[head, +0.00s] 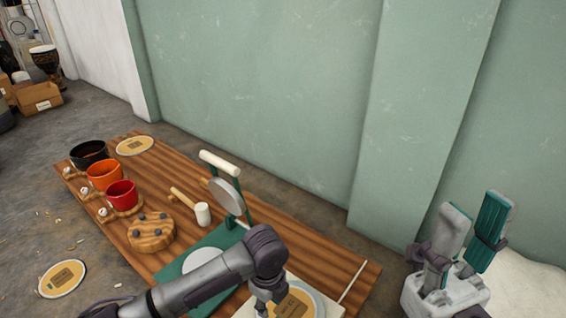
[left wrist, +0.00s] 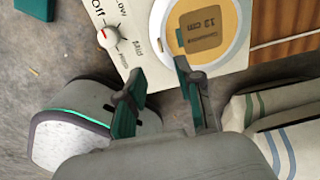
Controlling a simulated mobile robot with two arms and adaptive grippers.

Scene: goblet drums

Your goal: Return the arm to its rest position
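My left arm reaches in from the bottom left of the head view. Its gripper points down at the table's near right end, its tips hard to make out there. In the left wrist view my left gripper (left wrist: 157,72) is open, with a gap and nothing held between its fingers. Just beyond them a round tan disc labelled 13 cm (left wrist: 208,25) lies on a pale panel with a red-marked knob (left wrist: 108,37). The disc also shows in the head view (head: 295,303), partly hidden by my arm. My right gripper (head: 484,203) is raised at the right, fingers apart and empty.
The wooden table (head: 290,215) holds black (head: 88,154), orange (head: 104,175) and red (head: 121,195) bowls, a mallet (head: 203,213), a stand with a round plate (head: 228,196) and a knobbed wooden disc (head: 151,232). A green wall stands behind. Pale striped sacks (left wrist: 285,125) lie near my left gripper.

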